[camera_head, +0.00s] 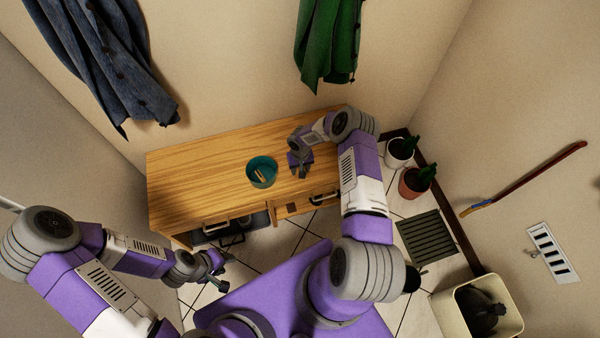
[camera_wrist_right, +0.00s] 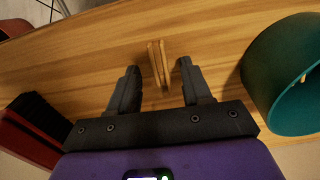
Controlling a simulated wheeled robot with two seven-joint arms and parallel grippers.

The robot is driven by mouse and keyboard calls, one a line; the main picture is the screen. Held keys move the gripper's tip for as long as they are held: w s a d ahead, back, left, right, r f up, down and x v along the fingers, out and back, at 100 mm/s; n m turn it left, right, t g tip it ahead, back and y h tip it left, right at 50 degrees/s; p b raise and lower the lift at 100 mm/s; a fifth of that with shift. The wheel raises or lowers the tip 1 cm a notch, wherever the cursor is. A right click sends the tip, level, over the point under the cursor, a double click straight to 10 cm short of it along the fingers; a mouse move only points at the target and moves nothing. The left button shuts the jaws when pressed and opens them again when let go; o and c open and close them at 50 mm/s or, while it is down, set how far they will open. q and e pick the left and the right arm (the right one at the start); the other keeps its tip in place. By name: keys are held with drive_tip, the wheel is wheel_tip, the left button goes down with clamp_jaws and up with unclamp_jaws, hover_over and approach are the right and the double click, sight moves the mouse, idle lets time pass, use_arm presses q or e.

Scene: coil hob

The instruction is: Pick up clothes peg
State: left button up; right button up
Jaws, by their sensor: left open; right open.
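A small wooden clothes peg (camera_wrist_right: 158,64) lies on the wooden cabinet top in the right wrist view. My right gripper (camera_wrist_right: 157,76) is open, with its two fingertips on either side of the peg's near end and gaps between. In the head view my right gripper (camera_head: 300,170) is over the cabinet's front right part; I cannot make out the peg there. My left gripper (camera_head: 219,269) is open and empty, low in front of the cabinet and far from the peg.
A teal pot (camera_head: 261,171) stands left of my right gripper on the cabinet top (camera_head: 195,168); it also shows in the right wrist view (camera_wrist_right: 285,75). A dark red object (camera_wrist_right: 30,135) is at that view's lower left. The cabinet's left part is clear.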

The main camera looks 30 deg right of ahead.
drive_tip(key=shift+f, duration=0.1)
clamp_jaws()
idle(0.3)
